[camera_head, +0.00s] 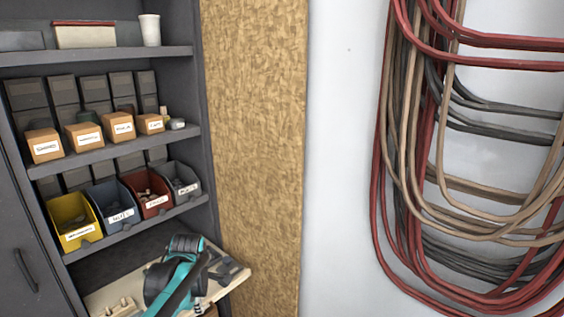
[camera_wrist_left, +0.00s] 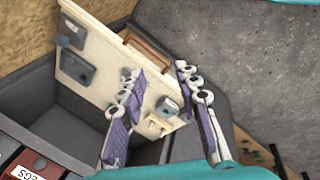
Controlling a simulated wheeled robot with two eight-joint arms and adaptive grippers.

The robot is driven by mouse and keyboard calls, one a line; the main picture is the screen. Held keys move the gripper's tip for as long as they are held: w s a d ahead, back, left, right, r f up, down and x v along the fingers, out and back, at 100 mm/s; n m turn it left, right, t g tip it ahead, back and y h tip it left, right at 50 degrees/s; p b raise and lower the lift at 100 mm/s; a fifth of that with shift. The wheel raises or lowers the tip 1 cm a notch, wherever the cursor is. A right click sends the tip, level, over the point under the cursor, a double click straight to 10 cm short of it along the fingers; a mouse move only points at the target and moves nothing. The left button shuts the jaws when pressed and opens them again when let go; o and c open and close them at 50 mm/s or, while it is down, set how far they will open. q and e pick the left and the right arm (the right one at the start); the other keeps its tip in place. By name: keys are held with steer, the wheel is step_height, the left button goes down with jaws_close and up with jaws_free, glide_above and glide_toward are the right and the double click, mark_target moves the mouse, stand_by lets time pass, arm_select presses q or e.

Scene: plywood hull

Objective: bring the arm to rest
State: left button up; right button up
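My left arm (camera_head: 178,280), teal and dark grey, shows at the bottom of the head view, in front of the lowest part of the shelf unit. Its fingertips cannot be made out there. In the left wrist view, my left gripper (camera_wrist_left: 158,72) has two fingers with purple pads standing well apart, with nothing between them. Beyond the fingers lies a pale board (camera_wrist_left: 97,52) with small grey fittings on it. I cannot tell how far the fingers are from the board. My right gripper is in neither view.
A grey shelf unit (camera_head: 110,52) stands at left, holding yellow (camera_head: 72,222), blue (camera_head: 115,205) and red (camera_head: 150,192) bins and several orange boxes. A chipboard panel (camera_head: 255,130) stands beside it. Coiled hoses (camera_head: 410,170) hang on the wall at right.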

arm_select(q)
steer(key=s+d+m+t, duration=0.2)
steer(key=s+d+m, duration=0.1)
steer(key=s+m, duration=0.6)
steer(key=s+d+m+t+h, duration=0.1)
steer(key=s+d+m+t, duration=0.1)
steer(key=s+m, duration=0.8)
steer(key=s, duration=0.3)
steer(key=shift+d+m, duration=0.3)
steer(key=shift+d, duration=0.1)
steer(key=shift+r, duration=0.1)
stand_by(0.9)
